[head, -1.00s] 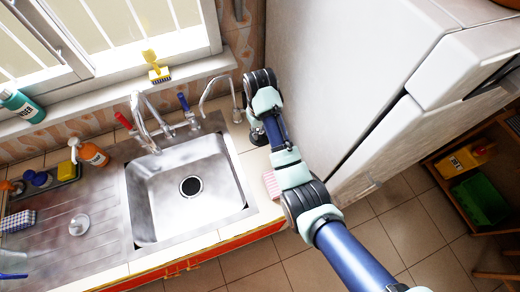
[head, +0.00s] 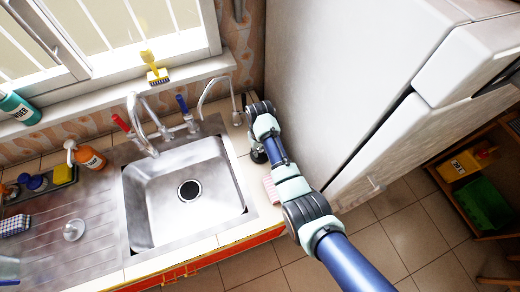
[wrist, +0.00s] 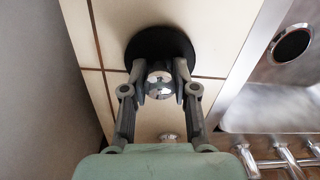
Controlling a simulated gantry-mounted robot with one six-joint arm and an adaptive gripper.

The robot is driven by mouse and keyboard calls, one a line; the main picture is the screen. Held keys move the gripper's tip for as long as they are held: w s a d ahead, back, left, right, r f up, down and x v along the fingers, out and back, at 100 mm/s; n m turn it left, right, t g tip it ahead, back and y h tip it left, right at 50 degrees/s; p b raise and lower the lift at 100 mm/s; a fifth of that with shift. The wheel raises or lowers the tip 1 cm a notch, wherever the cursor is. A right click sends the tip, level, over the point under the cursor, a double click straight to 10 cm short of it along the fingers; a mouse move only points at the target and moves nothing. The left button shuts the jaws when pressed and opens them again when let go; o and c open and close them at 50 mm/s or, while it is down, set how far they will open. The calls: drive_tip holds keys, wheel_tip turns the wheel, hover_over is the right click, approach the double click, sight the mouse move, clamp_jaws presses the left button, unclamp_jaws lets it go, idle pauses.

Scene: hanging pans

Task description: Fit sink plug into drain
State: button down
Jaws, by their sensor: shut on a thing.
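The sink plug is a black round disc (wrist: 160,44) with a shiny metal knob on top. It is over the tiled counter to the right of the sink. My gripper (wrist: 160,76) is shut on the knob, one finger on each side. I cannot tell whether the disc touches the counter. In the head view the plug (head: 258,156) shows as a small dark shape beside my arm, which hides most of my gripper. The drain (head: 189,190) is a dark round opening in the sink floor, uncovered. It also shows in the wrist view (wrist: 292,44).
The steel sink (head: 150,208) is empty. Taps (head: 150,130) and a thin curved spout (head: 216,92) stand behind it. A white fridge (head: 335,70) is close on the right. A pink cloth (head: 271,189) lies on the counter. A clear round item (head: 74,230) sits on the drainboard.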

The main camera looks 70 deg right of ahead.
drive_tip(key=shift+f, duration=0.15)
drive_tip(key=c, duration=0.9)
unclamp_jaws()
wheel_tip(320, 180, up, 12)
drive_tip(key=p, duration=0.2)
drive_tip(key=shift+r, duration=0.2)
drive_tip(key=shift+w, duration=0.1)
